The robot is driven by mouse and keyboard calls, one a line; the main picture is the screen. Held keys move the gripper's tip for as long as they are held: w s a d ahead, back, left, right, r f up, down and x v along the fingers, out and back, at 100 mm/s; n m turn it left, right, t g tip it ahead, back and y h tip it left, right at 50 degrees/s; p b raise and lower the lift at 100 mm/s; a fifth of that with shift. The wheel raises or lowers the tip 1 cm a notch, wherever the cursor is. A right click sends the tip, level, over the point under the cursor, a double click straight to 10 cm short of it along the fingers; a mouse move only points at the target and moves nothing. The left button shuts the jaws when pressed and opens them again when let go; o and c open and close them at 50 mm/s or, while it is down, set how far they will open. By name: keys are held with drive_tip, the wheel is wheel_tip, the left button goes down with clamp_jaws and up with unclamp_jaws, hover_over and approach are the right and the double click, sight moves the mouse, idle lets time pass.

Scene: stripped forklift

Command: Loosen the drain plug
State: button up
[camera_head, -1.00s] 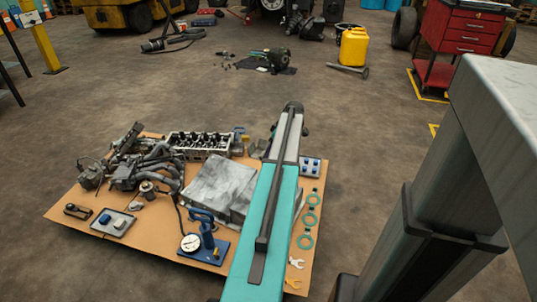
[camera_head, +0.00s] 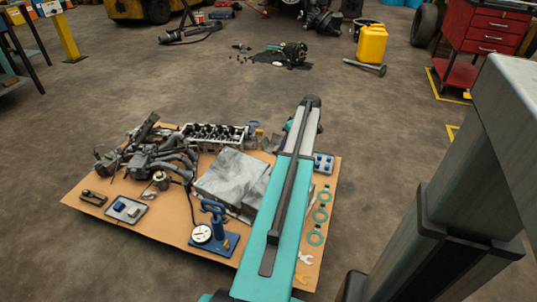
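I cannot pick out a drain plug in this view. My teal and grey arm (camera_head: 275,215) reaches from the bottom edge up over the right part of a brown board (camera_head: 85,215) on the floor. The arm's far end is a dark rounded joint above the board's back edge. My gripper does not show; whether it is behind the arm or out of frame I cannot tell. The arm covers part of the board and the things on it.
On the board are an engine head (camera_head: 215,135), grey manifold parts (camera_head: 165,160), a grey sheet (camera_head: 230,180), a blue gauge tool (camera_head: 215,235) and green rings (camera_head: 318,215). Behind lie a yellow can (camera_head: 372,43), a red tool cabinet (camera_head: 487,35) and open floor (camera_head: 150,95).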

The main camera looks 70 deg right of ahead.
drive_tip(key=s+f+m+g+h+b, duration=0.1)
drive_tip(key=s+f+m+g, duration=0.2)
drive_tip(key=m, duration=0.8)
drive_tip(key=w+a+f+m+g+h+b, duration=0.1)
drive_tip(key=w+a+b, duration=0.4)
drive_tip(key=w, duration=0.5)
drive_tip(key=m+g+h+b, duration=0.1)
drive_tip(key=m+b, duration=0.1)
drive_tip(key=shift+w+a+f+m+b, duration=0.2)
drive_tip(key=shift+a+f+m+b, duration=0.05)
drive_tip(key=shift+a+m+b, duration=0.15)
drive_tip(key=shift+d+f+h, duration=0.1)
drive_tip(key=shift+h, duration=0.2)
drive_tip(key=b+x, duration=0.5)
drive_tip(key=x, duration=0.8)
drive_tip(key=shift+s+f+b, duration=0.1)
drive_tip(key=shift+f+b, duration=0.2)
drive_tip(key=shift+f, duration=0.05)
clamp_jaws()
